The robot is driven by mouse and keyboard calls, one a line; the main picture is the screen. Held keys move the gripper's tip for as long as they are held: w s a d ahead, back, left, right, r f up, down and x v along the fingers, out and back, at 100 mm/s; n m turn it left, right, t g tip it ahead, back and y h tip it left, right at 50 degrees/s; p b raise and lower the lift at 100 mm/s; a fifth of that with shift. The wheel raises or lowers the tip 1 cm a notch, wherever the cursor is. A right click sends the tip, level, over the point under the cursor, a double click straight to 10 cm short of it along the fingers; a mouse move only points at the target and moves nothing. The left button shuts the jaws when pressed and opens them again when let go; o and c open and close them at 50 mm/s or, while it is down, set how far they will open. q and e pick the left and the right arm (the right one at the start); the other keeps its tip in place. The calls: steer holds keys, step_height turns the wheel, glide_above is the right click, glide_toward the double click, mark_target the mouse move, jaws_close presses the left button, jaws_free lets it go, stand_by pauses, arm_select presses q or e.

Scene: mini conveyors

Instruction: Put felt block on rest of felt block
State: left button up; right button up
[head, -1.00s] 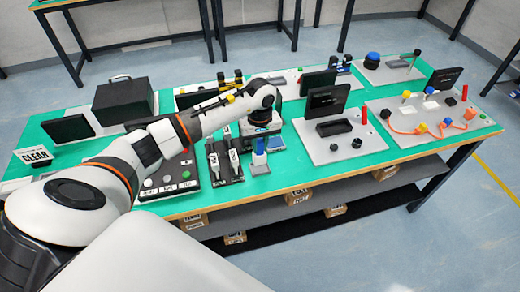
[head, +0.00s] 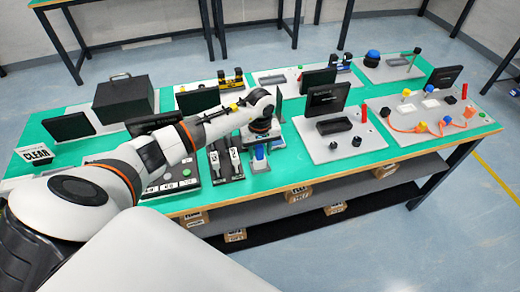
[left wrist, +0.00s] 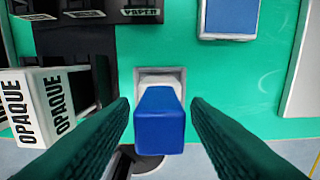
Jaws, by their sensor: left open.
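The felt block (left wrist: 160,120) is blue with a whitish part behind it. In the left wrist view it lies between the two dark green fingers of my left gripper (left wrist: 160,104). The gripper is open, with a gap on each side of the block. A grey square holder (left wrist: 141,76) shows behind the block; I cannot tell whether the block sits in it. A flat blue pad with a pale frame (left wrist: 229,20) lies beyond, to the right. In the head view my left gripper (head: 262,139) is above the blue block (head: 259,152), its fingers mostly hidden. My right gripper is not in view.
White blocks lettered OPAQUE (left wrist: 40,105) stand close on the left in black holders. A grey board with a black tray (head: 333,125) lies to the right. The green tabletop (head: 285,172) is bare around the front edge.

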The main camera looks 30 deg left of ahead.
arm_select(q)
steer(key=shift+r, duration=0.35)
step_height(320, 180, up, 12)
steer(key=b, duration=0.2)
steer(key=shift+f, duration=0.2)
